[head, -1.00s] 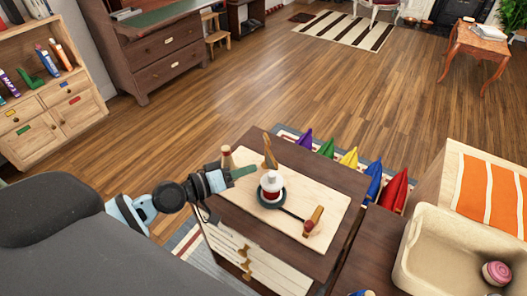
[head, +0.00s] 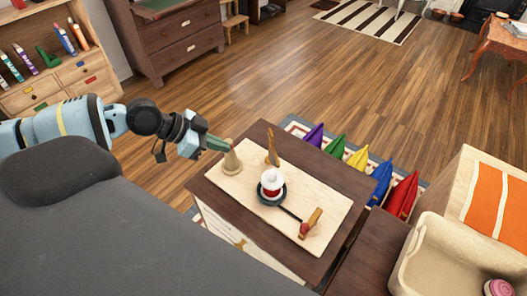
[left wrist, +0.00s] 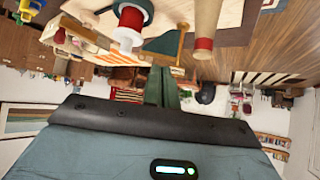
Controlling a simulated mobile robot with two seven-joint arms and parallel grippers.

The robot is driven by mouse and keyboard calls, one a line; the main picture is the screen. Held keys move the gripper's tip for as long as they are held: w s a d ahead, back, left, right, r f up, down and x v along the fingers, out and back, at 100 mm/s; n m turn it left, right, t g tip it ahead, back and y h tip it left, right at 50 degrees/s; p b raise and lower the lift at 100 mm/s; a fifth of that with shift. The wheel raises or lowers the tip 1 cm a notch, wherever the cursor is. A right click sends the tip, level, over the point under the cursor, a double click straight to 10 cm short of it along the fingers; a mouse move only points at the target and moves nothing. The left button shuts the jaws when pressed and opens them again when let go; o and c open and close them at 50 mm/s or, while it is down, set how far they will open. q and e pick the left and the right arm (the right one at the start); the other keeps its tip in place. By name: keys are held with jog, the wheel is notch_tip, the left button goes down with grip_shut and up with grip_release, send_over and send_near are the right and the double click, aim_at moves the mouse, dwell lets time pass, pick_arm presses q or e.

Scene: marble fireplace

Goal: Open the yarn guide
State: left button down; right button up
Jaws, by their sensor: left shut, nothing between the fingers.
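A pale wooden board (head: 325,191) lies on a dark-topped cabinet (head: 352,218). On it stand a white-and-red spool (head: 271,180) on a dark round base, a tapered wooden peg (head: 232,160), an upright wooden piece (head: 272,150) and a small wooden block with red (head: 311,222). I cannot tell for sure which part is the yarn guide. My left gripper (head: 216,143) is shut and empty, its tips close to the peg's upper left; contact is unclear. In the left wrist view the shut fingers (left wrist: 162,86) point towards the spool (left wrist: 131,22) and the red-banded peg (left wrist: 205,28). My right gripper is out of view.
A cream bin (head: 445,262) with a pink item stands at the lower right. Several coloured pointed cushions (head: 357,158) line the cabinet's far side. A wooden shelf unit (head: 75,75) is at the left. The floor beyond is open.

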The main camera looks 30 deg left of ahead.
pick_arm(q)
jog(key=w+d+r+x, duration=0.1)
jog(key=r+x, duration=0.1)
jog(key=x, duration=1)
jog(key=shift+w+d+p, duration=0.3)
jog(key=shift+w+p, duration=0.05)
jog(key=shift+p, duration=0.1)
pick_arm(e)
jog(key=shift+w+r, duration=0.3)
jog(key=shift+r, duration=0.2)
pick_arm(q)
jog(key=shift+f, duration=0.2)
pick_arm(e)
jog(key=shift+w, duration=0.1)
